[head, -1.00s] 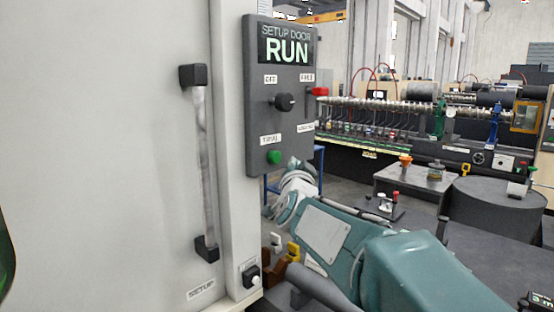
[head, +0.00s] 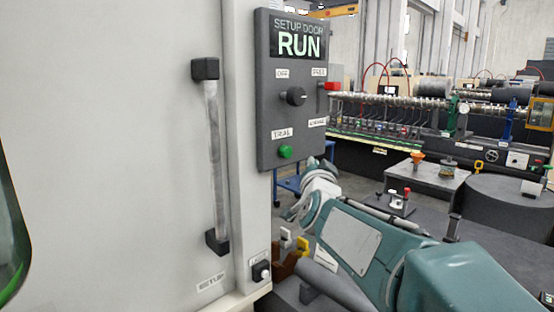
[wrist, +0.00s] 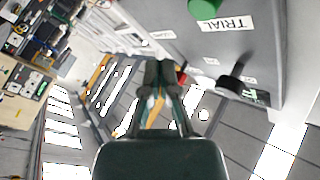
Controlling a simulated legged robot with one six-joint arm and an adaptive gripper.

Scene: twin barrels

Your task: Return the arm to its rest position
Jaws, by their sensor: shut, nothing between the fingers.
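My teal arm (head: 352,240) reaches from the lower right of the head view toward the grey control panel (head: 273,105). Its pale wrist links (head: 318,190) are beside the panel's lower right edge. My gripper's fingers cannot be made out in the head view. In the wrist view my gripper (wrist: 159,70) is shut and empty, its two fingers together. The panel shows there too, with its green button (wrist: 204,8) above and right of the fingertips and its black knob (wrist: 230,84) to their right. No contact shows clearly.
A white cabinet door (head: 110,150) with a vertical handle (head: 217,150) fills the left. The panel display reads RUN. Small carts and a low metal table (head: 428,180) stand to the right, before a long machine (head: 400,125). Grey floor shows between them.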

